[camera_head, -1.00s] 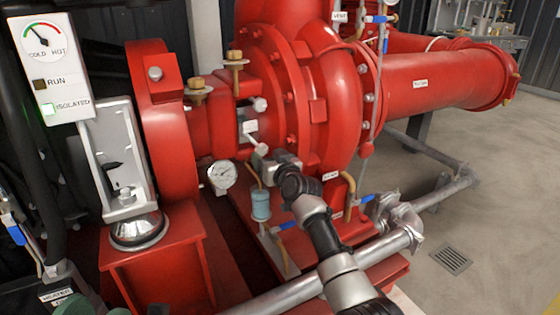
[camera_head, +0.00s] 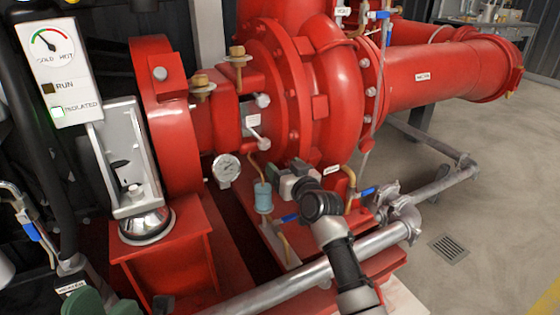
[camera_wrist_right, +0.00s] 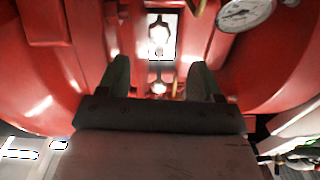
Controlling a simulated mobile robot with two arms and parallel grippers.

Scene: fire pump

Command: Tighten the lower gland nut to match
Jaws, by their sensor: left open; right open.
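A silvery lower gland nut (camera_head: 265,145) sits at the end of a short bright stud below the gland opening (camera_head: 250,118) in the red pump housing. A similar upper nut (camera_head: 262,101) is above it. My right gripper (camera_head: 287,179) is below and right of the lower nut, apart from it. In the right wrist view its two dark fingers (camera_wrist_right: 161,76) are spread and empty. The lower nut (camera_wrist_right: 158,88) shows in the gap between them, farther off, below the bright opening (camera_wrist_right: 161,35).
A pressure gauge (camera_head: 226,170) hangs left of my right gripper. A small blue cup (camera_head: 263,198) and thin brass pipes stand close below. A silver pipe (camera_head: 300,277) crosses in front. A panel (camera_head: 60,72) shows a green light by ISOLATED.

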